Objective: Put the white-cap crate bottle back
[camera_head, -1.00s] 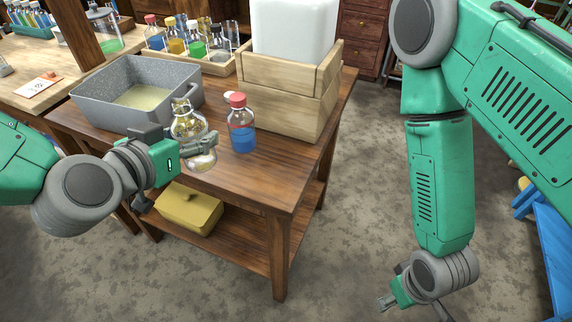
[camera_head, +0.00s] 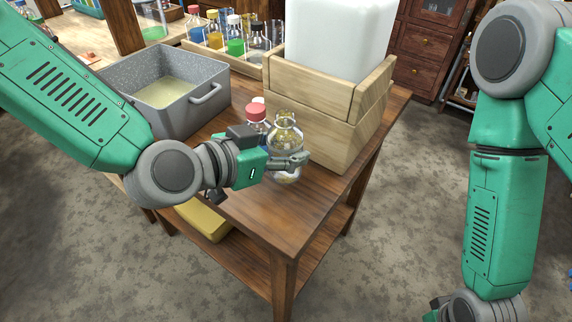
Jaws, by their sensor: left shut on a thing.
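My left gripper (camera_head: 278,162) is shut on a round clear glass flask (camera_head: 285,133) with an open neck and holds it upright over the wooden table. Whether the flask's base touches the table is hard to tell. A red-capped bottle (camera_head: 256,114) stands just behind and left of the flask, its lower part hidden by my gripper. A small white piece (camera_head: 258,100) shows behind the red cap; I cannot tell what it is. At the back, a bottle with a pale, seemingly white cap (camera_head: 234,20) and green contents stands in a wooden crate (camera_head: 240,67).
A grey speckled basin (camera_head: 160,110) with a handle stands left of the crate. A white tank (camera_head: 340,35) sits in a wooden box (camera_head: 320,120) to the right. A yellow box (camera_head: 205,220) lies on the lower shelf. The table's front right (camera_head: 290,215) is clear.

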